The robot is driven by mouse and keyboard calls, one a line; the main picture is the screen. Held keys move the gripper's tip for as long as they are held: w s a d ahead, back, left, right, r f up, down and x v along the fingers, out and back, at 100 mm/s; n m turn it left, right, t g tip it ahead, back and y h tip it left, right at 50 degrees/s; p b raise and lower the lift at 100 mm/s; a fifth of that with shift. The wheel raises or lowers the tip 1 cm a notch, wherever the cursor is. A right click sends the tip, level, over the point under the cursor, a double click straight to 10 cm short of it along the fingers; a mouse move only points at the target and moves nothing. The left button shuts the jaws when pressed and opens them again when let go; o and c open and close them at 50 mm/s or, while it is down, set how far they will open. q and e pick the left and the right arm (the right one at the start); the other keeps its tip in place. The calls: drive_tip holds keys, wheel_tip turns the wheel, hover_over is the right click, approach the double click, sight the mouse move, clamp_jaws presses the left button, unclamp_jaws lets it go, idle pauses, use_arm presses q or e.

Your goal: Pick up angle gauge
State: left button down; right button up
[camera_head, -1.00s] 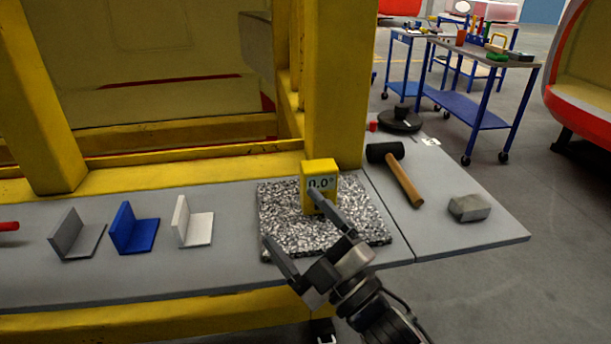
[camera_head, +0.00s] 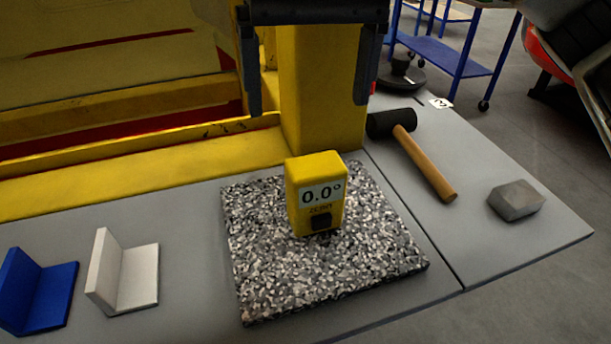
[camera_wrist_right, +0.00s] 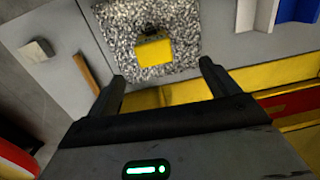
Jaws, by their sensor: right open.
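The angle gauge (camera_head: 301,222) is a yellow block with a display reading 0.0° and a dark button. It stands upright on a speckled granite plate (camera_head: 260,285). My right gripper (camera_head: 308,108) is open and empty, at the top of the head view, its two dark fingers pointing down and spread wide. In the right wrist view the yellow gauge (camera_wrist_right: 153,51) shows on the plate, beyond and roughly between the open fingertips (camera_wrist_right: 162,70), apart from them. My left gripper is not in view.
A black-headed mallet (camera_head: 425,165) and a grey block (camera_head: 516,200) lie right of the plate. A white angle piece (camera_head: 130,275) and a blue one (camera_head: 40,290) stand left. A yellow post (camera_head: 322,100) rises behind the gauge. A dark round object (camera_head: 403,75) sits at the back right.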

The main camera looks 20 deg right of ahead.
sight(318, 163)
drive_tip(key=shift+t+h, duration=0.3)
drive_tip(key=f, duration=0.3)
drive_tip(key=f+b, duration=0.1)
drive_tip(key=f, duration=0.2)
drive_tip(key=d+f, duration=0.1)
drive_tip(key=f, duration=0.1)
drive_tip(key=shift+w+f, duration=0.2)
drive_tip(key=shift+f, duration=0.2)
drive_tip(key=shift+a+f, duration=0.1)
drive_tip(key=shift+f, duration=3.1)
drive_tip(key=c, duration=1.3)
drive_tip(key=shift+r, duration=0.1)
